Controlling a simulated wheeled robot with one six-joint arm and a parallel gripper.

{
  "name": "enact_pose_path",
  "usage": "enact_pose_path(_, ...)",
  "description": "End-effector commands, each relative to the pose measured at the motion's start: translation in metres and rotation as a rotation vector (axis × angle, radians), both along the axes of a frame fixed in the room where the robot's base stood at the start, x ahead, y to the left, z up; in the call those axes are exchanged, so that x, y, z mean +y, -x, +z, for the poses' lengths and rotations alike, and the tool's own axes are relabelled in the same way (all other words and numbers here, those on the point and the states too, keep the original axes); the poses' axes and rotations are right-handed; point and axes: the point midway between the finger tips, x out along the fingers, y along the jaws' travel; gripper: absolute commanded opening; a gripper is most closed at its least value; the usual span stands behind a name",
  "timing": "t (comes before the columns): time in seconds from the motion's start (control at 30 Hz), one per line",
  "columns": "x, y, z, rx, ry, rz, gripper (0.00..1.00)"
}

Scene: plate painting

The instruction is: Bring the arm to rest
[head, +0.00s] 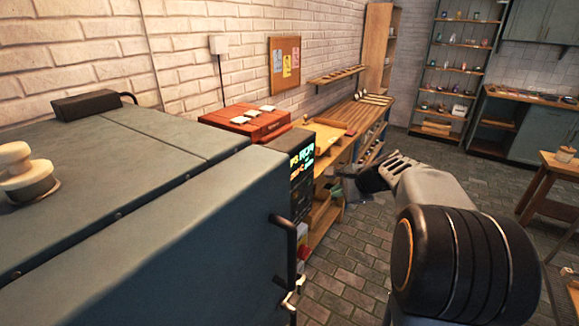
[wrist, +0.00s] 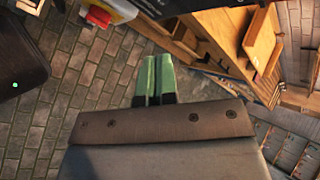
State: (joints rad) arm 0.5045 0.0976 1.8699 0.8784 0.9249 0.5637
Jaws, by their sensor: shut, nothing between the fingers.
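My arm reaches forward from the lower right of the head view, over the brick floor. My gripper (wrist: 155,68) shows in the wrist view as two green fingers lying side by side, shut with nothing between them. The fingers point over the brick floor (wrist: 75,85), beside the wooden workbench. In the head view the arm's far end is by the front of the workbench, and the fingertips are not clear.
A wooden stool (head: 552,180) stands right. The floor (head: 345,260) between is open.

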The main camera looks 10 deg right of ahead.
Motion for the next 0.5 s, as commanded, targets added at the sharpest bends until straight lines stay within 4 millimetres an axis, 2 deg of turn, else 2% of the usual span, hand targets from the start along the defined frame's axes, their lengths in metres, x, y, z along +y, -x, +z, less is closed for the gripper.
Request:
enact_pose_path(0.13,-0.001,0.001,-0.001,-0.013,0.041,0.040,0.00)
enact_pose_path(0.23,-0.002,0.019,-0.027,0.031,0.154,0.153,0.00)
enact_pose_path(0.33,0.012,0.056,-0.046,0.084,0.332,0.354,0.00)
enact_pose_path(0.5,0.056,0.128,-0.060,0.120,0.667,0.799,0.00)
